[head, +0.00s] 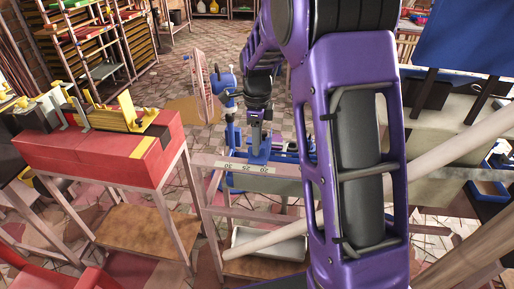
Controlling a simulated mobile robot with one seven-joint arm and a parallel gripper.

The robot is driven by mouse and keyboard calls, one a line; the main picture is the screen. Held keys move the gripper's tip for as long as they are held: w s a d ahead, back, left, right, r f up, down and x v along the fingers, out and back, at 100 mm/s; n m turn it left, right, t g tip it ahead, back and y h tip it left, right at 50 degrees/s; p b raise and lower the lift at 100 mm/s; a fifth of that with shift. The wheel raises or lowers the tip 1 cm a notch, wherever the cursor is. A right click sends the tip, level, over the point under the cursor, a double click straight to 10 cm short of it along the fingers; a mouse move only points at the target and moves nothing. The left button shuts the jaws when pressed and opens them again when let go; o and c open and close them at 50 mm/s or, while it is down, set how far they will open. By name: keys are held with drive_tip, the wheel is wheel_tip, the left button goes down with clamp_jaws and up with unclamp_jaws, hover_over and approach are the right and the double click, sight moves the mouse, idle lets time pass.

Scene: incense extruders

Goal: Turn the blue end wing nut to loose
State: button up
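A blue extruder (287,157) stands on a pale frame beyond my arm, left of the picture's middle. Its right part is hidden behind my purple arm. A tall blue part with a rounded top (229,85) rises at its left end. I cannot make out which small blue piece is the end wing nut. My gripper (259,139) appears small and dark, pointing down over the extruder, close to a blue upright piece. I cannot tell whether it touches that piece. Its fingers are too small to show whether they are open or hold anything.
A red bench (100,150) with a yellow extruder (125,118) stands at left. A pale tray (268,243) sits low under the blue extruder. A pale diagonal beam (450,145) crosses at right. Shelving (95,45) stands at the back left. Tiled floor is open behind.

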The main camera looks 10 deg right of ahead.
drive_tip(key=shift+f, duration=0.85)
clamp_jaws()
